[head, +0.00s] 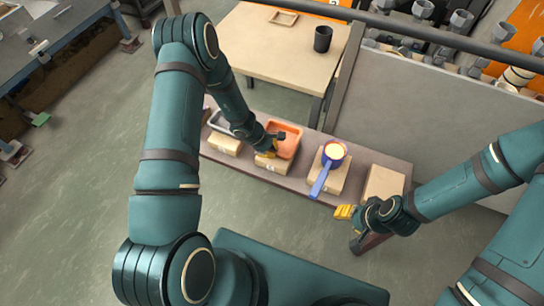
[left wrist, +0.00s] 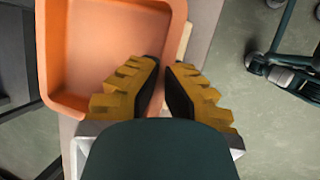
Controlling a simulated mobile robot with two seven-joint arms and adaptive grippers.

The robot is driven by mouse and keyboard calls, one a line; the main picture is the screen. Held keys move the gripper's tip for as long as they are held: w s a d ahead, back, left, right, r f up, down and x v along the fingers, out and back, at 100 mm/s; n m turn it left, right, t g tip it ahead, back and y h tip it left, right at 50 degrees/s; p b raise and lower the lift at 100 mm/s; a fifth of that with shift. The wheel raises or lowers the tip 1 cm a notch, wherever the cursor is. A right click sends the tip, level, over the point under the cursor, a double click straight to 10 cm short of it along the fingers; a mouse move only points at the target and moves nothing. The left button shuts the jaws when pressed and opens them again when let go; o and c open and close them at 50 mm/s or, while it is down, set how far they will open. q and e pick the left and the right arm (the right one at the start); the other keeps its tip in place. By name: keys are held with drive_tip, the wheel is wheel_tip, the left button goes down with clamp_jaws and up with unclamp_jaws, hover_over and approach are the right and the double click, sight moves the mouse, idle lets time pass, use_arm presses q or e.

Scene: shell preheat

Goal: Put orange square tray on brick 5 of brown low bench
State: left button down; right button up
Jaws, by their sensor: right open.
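The orange square tray (head: 288,136) is at the second brick (head: 268,164) from the left on the brown low bench (head: 350,201). My left gripper (head: 273,146) is at its near side. In the left wrist view, the tray (left wrist: 108,45) fills the upper left, and the left fingers (left wrist: 162,68) close in on its right-hand wall near a corner. Whether the tray rests on the brick or hangs just above is unclear. At the right, a brick (head: 384,183) is bare on top. No brick numbers are readable. My right gripper (head: 346,212) is open and empty at the bench's front edge.
A blue-handled pan (head: 322,178) with pale contents sits on the brick between tray and bare brick, its handle pointing forward. A grey tray (head: 219,121) is on the left end brick. A table with a dark cup (head: 322,39) and a grey panel (head: 420,105) stand behind.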

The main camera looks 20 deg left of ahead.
sight(276, 161)
use_arm(q)
wheel_tip(276, 161, down, 4)
drive_tip(key=shift+r+b, duration=0.15)
drive_tip(key=shift+b, duration=0.4)
drive_tip(key=shift+r, duration=0.1)
drive_tip(key=c, duration=1.1)
unclamp_jaws()
drive_tip(key=shift+c, duration=0.2)
